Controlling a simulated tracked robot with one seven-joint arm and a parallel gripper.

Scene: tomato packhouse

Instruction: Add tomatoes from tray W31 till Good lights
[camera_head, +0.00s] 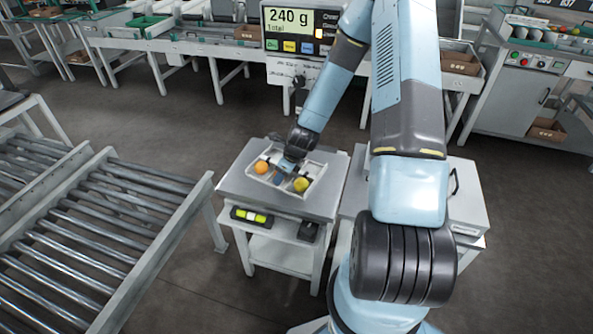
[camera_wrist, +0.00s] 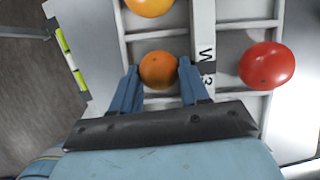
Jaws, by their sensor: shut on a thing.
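My gripper (camera_wrist: 158,72) is shut on an orange tomato (camera_wrist: 158,70), with a blue finger on each side. The tomato is in or just over a compartment of the divided white tray (camera_wrist: 204,25); I cannot tell if it still touches the floor. The tray's label (camera_wrist: 207,68) shows "W" and "3", the rest hidden. A yellow-orange tomato (camera_wrist: 150,5) lies at the top edge and a red tomato (camera_wrist: 267,66) lies right of the label. In the head view my gripper (camera_head: 286,166) reaches into the tray. The display (camera_head: 293,30) reads 240 g Total; its small lights are unclear.
The tray stands on a small grey table (camera_head: 235,185) with a yellow-green marked device (camera_head: 252,216) on its front. A roller conveyor (camera_head: 90,240) is at left. Benches with crates (camera_head: 150,27) line the back. Dark open floor lies between.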

